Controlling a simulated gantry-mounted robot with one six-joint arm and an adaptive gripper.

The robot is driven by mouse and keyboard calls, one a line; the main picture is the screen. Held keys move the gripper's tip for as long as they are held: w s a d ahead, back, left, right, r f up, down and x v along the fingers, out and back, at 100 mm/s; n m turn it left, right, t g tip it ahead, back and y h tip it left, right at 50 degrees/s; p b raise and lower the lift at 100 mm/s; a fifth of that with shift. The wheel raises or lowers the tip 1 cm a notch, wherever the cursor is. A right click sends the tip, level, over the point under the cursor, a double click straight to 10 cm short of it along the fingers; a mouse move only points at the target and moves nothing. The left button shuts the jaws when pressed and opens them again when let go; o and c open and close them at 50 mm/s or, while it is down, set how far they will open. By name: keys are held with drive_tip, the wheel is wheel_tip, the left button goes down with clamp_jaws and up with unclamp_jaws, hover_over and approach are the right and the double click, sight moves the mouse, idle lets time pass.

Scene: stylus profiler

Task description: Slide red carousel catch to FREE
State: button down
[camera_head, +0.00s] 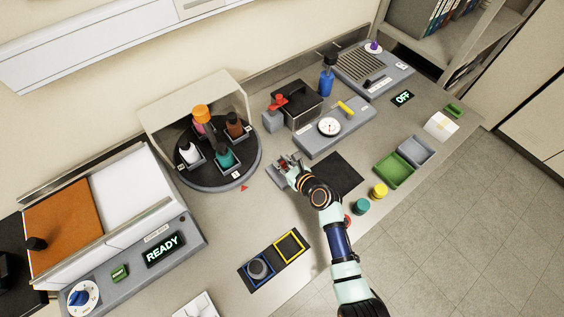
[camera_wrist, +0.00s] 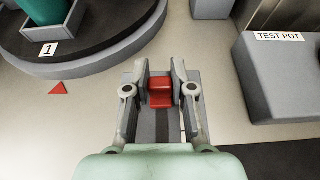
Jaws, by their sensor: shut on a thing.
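The red catch (camera_wrist: 160,92) sits on a small grey block with a dark slot (camera_wrist: 162,125), seen in the wrist view. My gripper (camera_wrist: 160,84) is shut on the red catch, with one finger on each side of it. In the head view my gripper (camera_head: 289,165) reaches down to the grey catch block beside the carousel (camera_head: 218,186). The fingers hide much of the catch there. No FREE marking is readable on the block in either view. A red triangle (camera_wrist: 57,87) lies on the bench by the carousel's number 1 label.
The carousel holds several bottles under a beige hood (camera_head: 166,104). A grey block marked TEST POT (camera_wrist: 280,75) stands right of my gripper. A dark mat (camera_head: 338,174) lies close to my wrist. Bare bench (camera_head: 215,235) lies in front of the carousel.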

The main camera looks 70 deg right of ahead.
sight(284, 167)
drive_tip(key=shift+s, duration=0.1)
drive_tip(key=s+a+p, duration=0.2)
drive_tip(key=s, duration=0.1)
drive_tip(key=shift+s+a, duration=0.1)
drive_tip(key=shift+s, duration=0.15)
drive_tip(key=c, duration=1)
unclamp_jaws()
drive_tip(key=shift+s+a, duration=0.1)
drive_tip(key=shift+s, duration=0.05)
drive_tip(key=shift+o, duration=0.2)
drive_tip(key=v, duration=1.1)
drive_tip(key=shift+s+a+r, duration=0.2)
drive_tip(key=shift+s, duration=0.1)
